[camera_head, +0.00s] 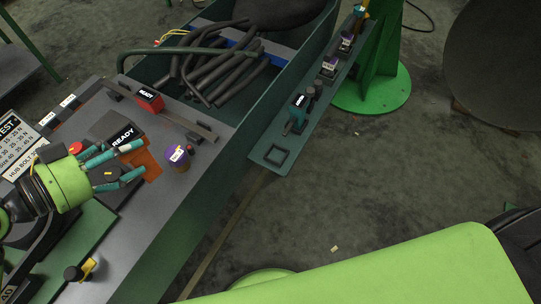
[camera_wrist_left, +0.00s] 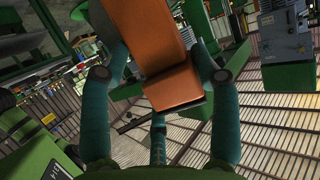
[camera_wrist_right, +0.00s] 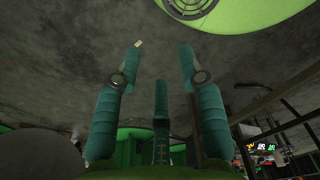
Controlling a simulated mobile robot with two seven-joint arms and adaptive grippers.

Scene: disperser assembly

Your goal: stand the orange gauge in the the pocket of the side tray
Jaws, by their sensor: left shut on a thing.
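The orange gauge (camera_head: 149,162) shows beside my left gripper (camera_head: 127,161) over the grey bench at left. In the left wrist view the gauge (camera_wrist_left: 170,85) is an orange block between the teal fingers of my left gripper (camera_wrist_left: 160,68), which is shut on it. Fingers partly hide it in the head view, and I cannot tell whether it touches the bench. The side tray (camera_head: 257,157) is the narrow green shelf along the bin; a square-framed pocket (camera_head: 276,155) is at its near end and looks empty. My right gripper (camera_wrist_right: 160,62) is open and empty.
A purple-topped part (camera_head: 177,158), a red READY box (camera_head: 149,100) and a black READY display (camera_head: 122,136) stand around the gauge. The green bin (camera_head: 210,125) with dark tubes lies between bench and tray. A teal-and-black tool (camera_head: 297,115) stands just beyond the pocket.

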